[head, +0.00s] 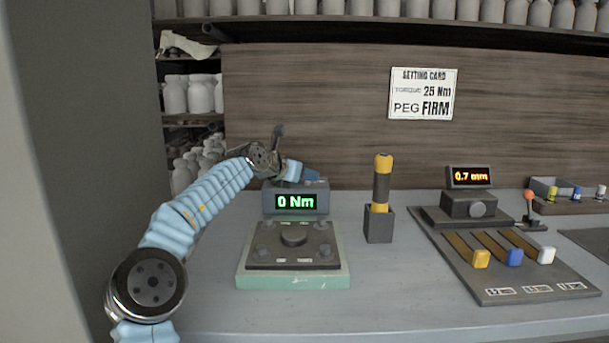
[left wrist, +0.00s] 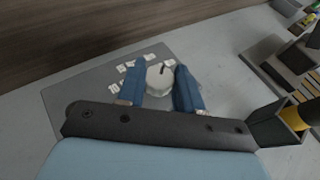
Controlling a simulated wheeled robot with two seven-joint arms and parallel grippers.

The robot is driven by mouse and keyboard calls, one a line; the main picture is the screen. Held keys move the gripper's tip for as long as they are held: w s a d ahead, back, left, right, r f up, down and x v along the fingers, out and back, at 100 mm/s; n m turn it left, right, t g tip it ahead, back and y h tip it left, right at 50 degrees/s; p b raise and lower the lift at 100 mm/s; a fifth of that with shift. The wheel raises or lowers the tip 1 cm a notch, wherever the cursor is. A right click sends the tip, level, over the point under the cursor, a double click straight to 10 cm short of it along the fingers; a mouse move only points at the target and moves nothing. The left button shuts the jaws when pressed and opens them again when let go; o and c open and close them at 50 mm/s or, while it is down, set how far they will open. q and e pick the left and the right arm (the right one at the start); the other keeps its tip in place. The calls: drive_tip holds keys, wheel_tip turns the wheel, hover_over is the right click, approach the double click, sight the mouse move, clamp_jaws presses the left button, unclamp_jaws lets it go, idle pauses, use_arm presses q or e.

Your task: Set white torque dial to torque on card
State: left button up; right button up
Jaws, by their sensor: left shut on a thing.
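The white torque dial (left wrist: 159,78) shows in the left wrist view, with a dark pointer mark on its top. It sits on a grey plate (left wrist: 70,93) with small white number labels, some reading 5 and 10. My left gripper (left wrist: 160,88) has its blue fingers shut on the dial, one at each side. The setting card (head: 423,94) on the wall reads torque 25 Nm, peg FIRM. My right gripper is out of view.
A green-edged base (head: 292,281) with a dark top stands before the display. A yellow-and-black handled tool (head: 382,180) stands in a grey holder (head: 379,226). At right are a 0.7 mm display (head: 470,177), yellow, blue and white sliders, and an orange-knobbed lever (head: 529,197). The front counter is clear.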

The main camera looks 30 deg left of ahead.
use_arm(q)
drive_tip(key=shift+f, duration=0.15)
drive_tip(key=o, duration=1)
drive_tip(key=shift+o, duration=0.2)
drive_tip(key=b+v, duration=0.6)
drive_tip(key=v, duration=0.7)
drive_tip(key=shift+s, duration=0.35)
drive_tip(key=shift+a, duration=0.2)
